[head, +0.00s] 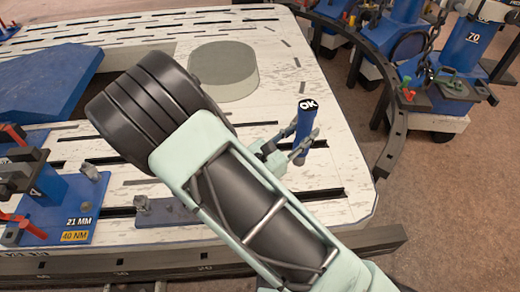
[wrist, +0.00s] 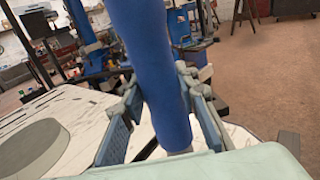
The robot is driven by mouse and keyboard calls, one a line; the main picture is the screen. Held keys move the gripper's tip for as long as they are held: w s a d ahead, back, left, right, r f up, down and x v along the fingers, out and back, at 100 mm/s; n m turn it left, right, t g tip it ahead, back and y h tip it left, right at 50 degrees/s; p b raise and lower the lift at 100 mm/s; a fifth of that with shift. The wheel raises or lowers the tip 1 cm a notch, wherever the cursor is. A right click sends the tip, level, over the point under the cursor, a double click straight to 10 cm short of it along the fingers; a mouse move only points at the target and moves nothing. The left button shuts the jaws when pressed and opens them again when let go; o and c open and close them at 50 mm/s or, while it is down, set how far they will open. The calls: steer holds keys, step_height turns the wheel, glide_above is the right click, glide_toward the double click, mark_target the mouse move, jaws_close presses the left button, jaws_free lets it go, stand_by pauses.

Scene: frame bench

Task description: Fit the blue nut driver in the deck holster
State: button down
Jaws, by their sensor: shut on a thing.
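The blue nut driver (head: 304,122) stands roughly upright in my gripper (head: 296,150), above the right part of the white slotted deck. Its top carries a dark band marked OK. In the wrist view the blue handle (wrist: 152,75) fills the middle between the two finger pads of my gripper (wrist: 160,115). My gripper is shut on the handle. No holster can be made out with certainty. A low grey bracket (head: 160,211) lies on the deck's front edge, partly hidden by my arm.
The white deck (head: 345,165) has bare room right of the driver. A grey-green round-ended pad (head: 224,72) lies behind my arm. A blue fixture plate marked 21 MM, 40 NM (head: 60,205) is at left, with a blue slab (head: 45,85) behind. A dark curved rail (head: 385,145) borders the right.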

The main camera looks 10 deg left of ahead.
steer(key=s+a+f+n+t+y, duration=0.2)
steer(key=a+f, duration=0.4)
steer(key=a, duration=0.5)
steer(key=s+n+y, duration=0.1)
steer(key=y, duration=0.1)
steer(key=shift+s+a+t+y, duration=0.25)
steer(key=shift+s+t+y, duration=0.05)
steer(key=shift+s, duration=0.1)
